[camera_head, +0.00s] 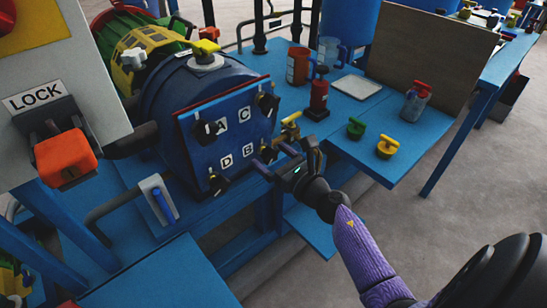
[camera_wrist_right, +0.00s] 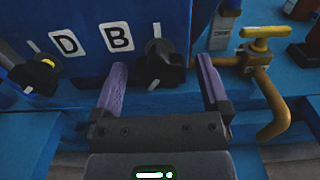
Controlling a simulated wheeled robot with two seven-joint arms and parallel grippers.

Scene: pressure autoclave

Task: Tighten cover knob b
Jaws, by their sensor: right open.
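The blue square cover (camera_head: 228,122) of the autoclave carries labels A, C, D and B, each beside a dark knob. Cover knob b (camera_wrist_right: 165,68) is black with a pale mark and sits right of the B label in the right wrist view. My right gripper (camera_wrist_right: 162,66) is open, its two purple-sided fingers to the left and right of knob b; I see no contact. In the head view my right gripper (camera_head: 271,156) is at the cover's lower right corner and partly hides knob b. My left gripper is not in view.
A brass valve with a yellow handle (camera_wrist_right: 258,45) stands close right of the right finger. Knob D (camera_wrist_right: 38,72) is to the left. The blue bench (camera_head: 375,135) holds cups, a red-and-black item and small valves. A LOCK panel (camera_head: 50,95) stands at left.

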